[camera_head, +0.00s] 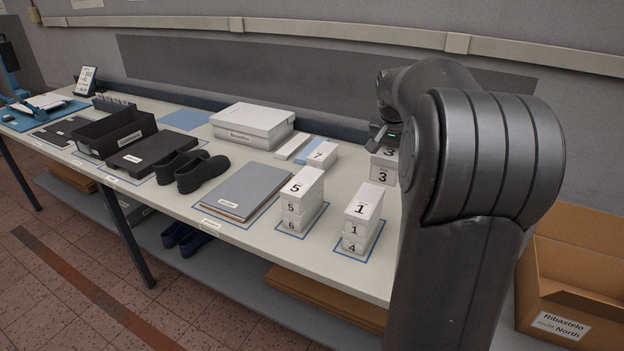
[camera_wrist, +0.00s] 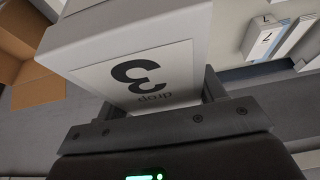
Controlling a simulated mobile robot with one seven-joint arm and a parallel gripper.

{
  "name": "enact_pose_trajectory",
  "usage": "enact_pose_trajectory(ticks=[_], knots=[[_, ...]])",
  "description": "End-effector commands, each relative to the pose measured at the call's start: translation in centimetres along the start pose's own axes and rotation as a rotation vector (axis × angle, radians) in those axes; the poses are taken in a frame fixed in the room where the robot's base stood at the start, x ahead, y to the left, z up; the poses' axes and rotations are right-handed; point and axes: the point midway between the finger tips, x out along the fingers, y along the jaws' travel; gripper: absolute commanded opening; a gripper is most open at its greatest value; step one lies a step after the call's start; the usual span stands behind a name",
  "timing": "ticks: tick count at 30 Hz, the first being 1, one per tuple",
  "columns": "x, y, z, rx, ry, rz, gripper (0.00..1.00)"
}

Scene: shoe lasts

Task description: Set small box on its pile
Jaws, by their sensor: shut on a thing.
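A small white box marked 3 (camera_head: 383,174) is in my gripper (camera_head: 385,136), at the right end of the table, partly hidden by my arm. In the wrist view the box (camera_wrist: 140,40) fills the space between the fingers, and its label reads 3 and "drop". My gripper is shut on it. Whether the box touches anything below is hidden. One pile of small white boxes (camera_head: 302,202) shows 5 on top and 6 below. Another pile (camera_head: 361,218) shows 1 on top and 4 below. A box marked 7 (camera_head: 322,154) lies behind them.
The long table (camera_head: 262,240) also holds a grey folder (camera_head: 238,190), black shoes (camera_head: 202,173), a black tray (camera_head: 116,131) and a large white box (camera_head: 252,122). A cardboard carton (camera_head: 575,280) stands right of the table. Bare table lies between the box marked 7 and the front piles.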

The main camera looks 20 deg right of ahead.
Motion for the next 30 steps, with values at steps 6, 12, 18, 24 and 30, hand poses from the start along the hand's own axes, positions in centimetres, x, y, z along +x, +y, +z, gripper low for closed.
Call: enact_pose_trajectory(ticks=[6, 12, 18, 24, 30], knots=[[0.5, -8.2, -1.0, -0.005, 0.001, -0.002, 0.36], [0.6, -12.6, -1.0, -0.002, 0.005, 0.003, 0.36], [1.3, -15.1, -0.5, -0.001, 0.006, 0.005, 0.36], [3.5, -19.5, 1.2, -0.003, 0.005, 0.004, 0.36], [5.6, -23.4, 2.5, -0.001, 0.007, 0.005, 0.36]])
